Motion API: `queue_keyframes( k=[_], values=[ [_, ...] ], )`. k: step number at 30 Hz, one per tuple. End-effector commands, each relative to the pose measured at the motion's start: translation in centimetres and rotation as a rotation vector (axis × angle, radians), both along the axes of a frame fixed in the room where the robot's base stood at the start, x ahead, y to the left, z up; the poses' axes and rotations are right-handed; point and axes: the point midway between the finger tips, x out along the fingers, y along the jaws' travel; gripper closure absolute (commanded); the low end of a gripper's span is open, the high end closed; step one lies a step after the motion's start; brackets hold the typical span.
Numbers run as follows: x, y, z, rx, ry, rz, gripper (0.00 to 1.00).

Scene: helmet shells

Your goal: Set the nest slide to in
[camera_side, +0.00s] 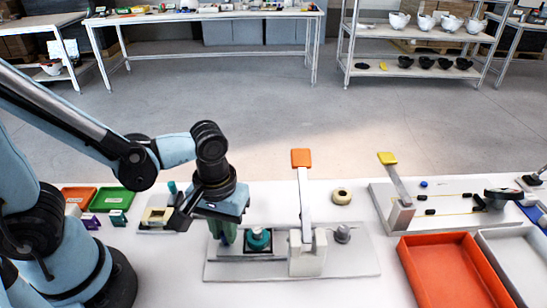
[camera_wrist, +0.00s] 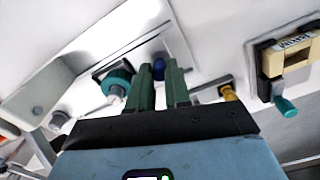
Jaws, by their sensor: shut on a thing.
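A light grey fixture plate (camera_side: 345,263) lies on the table in front of my arm. On it, a dark square nest (camera_side: 281,242) holds a teal round piece (camera_side: 258,239), which also shows in the wrist view (camera_wrist: 117,83). My gripper (camera_side: 222,235) is low over the plate's left end, just left of the nest. In the side view the fingers hide this knob. The cannot-be-seen contact points lie behind the fingers.
An upright lever with an orange handle (camera_side: 301,158) stands right of the nest. A cream block (camera_side: 158,216) stands left of my gripper. A second fixture with a yellow handle (camera_side: 387,158) and an orange tray (camera_side: 452,272) are at the right. The table front is clear.

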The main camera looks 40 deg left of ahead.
Motion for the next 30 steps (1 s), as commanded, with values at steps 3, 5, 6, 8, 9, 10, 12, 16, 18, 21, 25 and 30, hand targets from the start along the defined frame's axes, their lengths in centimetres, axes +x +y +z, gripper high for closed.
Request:
queue_keyframes(
  k=[3, 5, 6, 8, 9, 10, 12, 16, 18, 21, 25, 30],
  values=[
    [0.1, -0.1, 0.0, 0.000, 0.000, 0.000, 1.00],
    [0.3, -0.3, 0.0, 0.000, 0.000, -0.001, 1.00],
    [0.7, -0.6, 0.1, 0.000, 0.000, -0.002, 1.00],
    [1.2, -1.2, 0.1, 0.000, 0.000, -0.003, 1.00],
    [1.7, -1.6, 0.1, 0.000, 0.000, -0.003, 1.00],
    [2.0, -1.9, 0.1, 0.000, 0.000, -0.002, 1.00],
    [2.5, -2.5, 0.1, 0.001, 0.000, -0.003, 1.00],
    [3.2, -3.1, 0.1, 0.001, 0.000, 0.000, 1.00],
    [3.3, -3.2, 0.1, 0.001, 0.000, 0.001, 1.00],
    [3.2, -3.2, 0.0, 0.001, 0.000, 0.001, 1.00],
    [3.2, -3.2, 0.0, 0.002, -0.001, 0.001, 1.00],
    [3.2, -3.2, 0.0, 0.001, 0.000, 0.000, 0.58]
  ],
)
